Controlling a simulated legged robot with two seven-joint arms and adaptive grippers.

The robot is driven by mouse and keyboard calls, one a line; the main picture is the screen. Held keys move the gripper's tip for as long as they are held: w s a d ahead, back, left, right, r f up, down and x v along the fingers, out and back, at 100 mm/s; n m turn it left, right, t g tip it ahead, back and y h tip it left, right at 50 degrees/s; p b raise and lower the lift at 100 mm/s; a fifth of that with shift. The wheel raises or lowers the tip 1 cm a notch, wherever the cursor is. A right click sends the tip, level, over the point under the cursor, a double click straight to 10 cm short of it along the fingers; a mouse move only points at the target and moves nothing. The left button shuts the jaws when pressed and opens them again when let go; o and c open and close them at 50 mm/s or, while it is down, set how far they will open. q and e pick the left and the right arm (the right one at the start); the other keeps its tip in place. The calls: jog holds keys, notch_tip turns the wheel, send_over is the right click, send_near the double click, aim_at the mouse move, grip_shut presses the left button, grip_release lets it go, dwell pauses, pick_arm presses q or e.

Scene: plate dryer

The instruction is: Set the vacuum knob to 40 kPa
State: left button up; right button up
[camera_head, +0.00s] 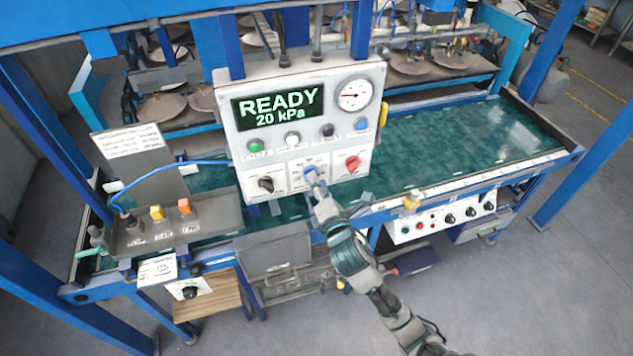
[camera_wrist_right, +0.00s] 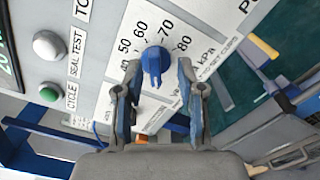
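The blue vacuum knob (camera_head: 310,172) is at the bottom middle of the white control panel (camera_head: 228,118). In the right wrist view the knob (camera_wrist_right: 156,60) sits inside a printed scale showing 40 to 80 and kPa. Which mark the knob points to is hard to tell. The display (camera_head: 278,106) reads READY, 20 kPa. My right gripper (camera_head: 316,182) is at the knob; in the wrist view its two fingers (camera_wrist_right: 158,75) stand apart, one on each side of the knob, with gaps visible. Whether they touch it is unclear. My left gripper is not in view.
A black knob (camera_head: 266,184) and a red knob (camera_head: 352,163) flank the blue one. A row of buttons, including a green button (camera_head: 255,146), is above. A round gauge (camera_head: 355,94) is at the top right. A blue hose (camera_head: 170,165) runs left of the panel.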

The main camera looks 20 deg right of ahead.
jog(key=shift+w+a, duration=0.5)
jog(key=shift+w, duration=0.2)
jog(key=shift+d, duration=0.1)
grip_shut()
jog(key=shift+r, duration=0.1)
